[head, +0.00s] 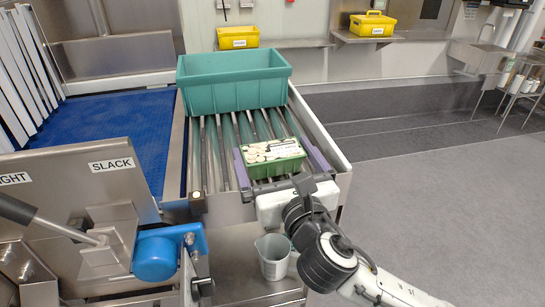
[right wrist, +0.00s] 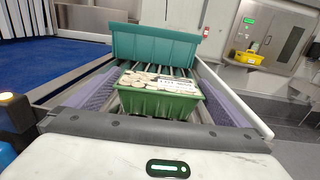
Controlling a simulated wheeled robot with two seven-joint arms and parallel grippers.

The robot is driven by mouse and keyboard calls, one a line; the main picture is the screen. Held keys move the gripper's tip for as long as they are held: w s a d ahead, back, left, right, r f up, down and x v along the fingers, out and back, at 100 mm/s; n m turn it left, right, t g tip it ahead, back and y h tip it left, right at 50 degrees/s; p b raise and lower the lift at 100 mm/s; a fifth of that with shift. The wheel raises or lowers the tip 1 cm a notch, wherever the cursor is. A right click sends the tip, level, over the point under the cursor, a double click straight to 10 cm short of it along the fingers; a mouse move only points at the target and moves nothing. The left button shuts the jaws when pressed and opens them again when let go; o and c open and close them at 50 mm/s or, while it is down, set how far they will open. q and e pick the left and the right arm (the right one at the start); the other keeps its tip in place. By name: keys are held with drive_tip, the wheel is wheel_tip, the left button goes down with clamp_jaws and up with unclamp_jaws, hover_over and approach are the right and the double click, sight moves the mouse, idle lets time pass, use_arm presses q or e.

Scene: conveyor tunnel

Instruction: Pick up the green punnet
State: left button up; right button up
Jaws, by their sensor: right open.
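The green punnet (head: 276,168), filled with pale round pieces and bearing a white printed label, sits upright at the near end of the roller conveyor. My right gripper (head: 271,150) is open, with one purple finger on each side of the punnet. In the right wrist view the punnet (right wrist: 158,104) lies between the two fingers, with a gap visible at each side near the tips. Its lower near part is hidden by the gripper body. My left gripper is not in view.
A large teal crate (head: 234,88) stands on the rollers behind the punnet. Metal side rails (head: 318,130) flank the rollers. A grey jug (head: 273,258) stands below the conveyor end. A panel marked SLACK (head: 112,166) with a lever is at left. Grey floor is clear at right.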

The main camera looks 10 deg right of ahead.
sight(273, 150)
drive_tip(key=shift+w, duration=0.6)
drive_tip(key=c, duration=0.8)
wheel_tip(273, 150, up, 10)
drive_tip(key=shift+r+p, duration=0.1)
drive_tip(key=shift+p, duration=0.35)
